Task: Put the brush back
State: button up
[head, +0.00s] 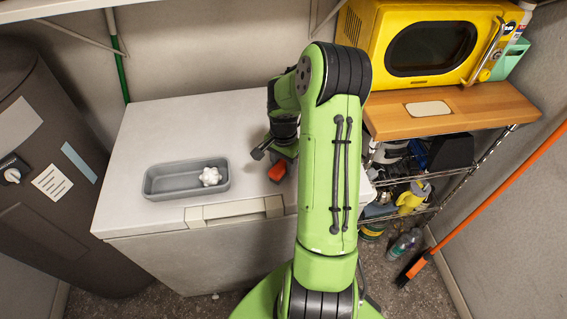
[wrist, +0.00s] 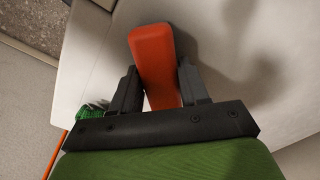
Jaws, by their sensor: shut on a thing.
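An orange-red block-like piece (head: 277,172), which looks like part of the brush, is over the right part of the white chest's top. My gripper (wrist: 159,70) is shut on it, one dark finger on each side, and the orange piece (wrist: 153,42) sticks out beyond the fingertips in the wrist view. Bristles cannot be made out, and my arm hides much of the gripper in the head view. I cannot tell whether the piece touches the surface. A grey tray (head: 160,190) sits to its left, holding a white knobbly object (head: 210,176).
The white chest top (head: 160,125) is clear behind the tray. To the right, a wire shelf (head: 465,175) with a wooden top (head: 470,110) carries a yellow microwave (head: 430,40). An orange-handled broom (head: 490,195) leans at the right. A dark grey cylinder (head: 60,160) stands at the left.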

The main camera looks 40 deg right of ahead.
aim_at(283, 163)
jog(key=o, duration=0.9)
jog(key=shift+o, duration=0.2)
notch_tip(283, 163, up, 12)
jog(key=p, duration=0.2)
jog(key=s+a+r+n+t+h, duration=0.25)
jog(key=a+r+n, duration=0.45)
jog(key=a+r, duration=0.4)
jog(key=s+a+r+n+t+y, duration=0.2)
jog(key=s+a+n, duration=0.6)
jog(key=s+a, duration=0.4)
jog(key=shift+s+n+t, duration=0.4)
jog(key=shift+s+t, duration=0.1)
jog(key=shift+t, duration=0.05)
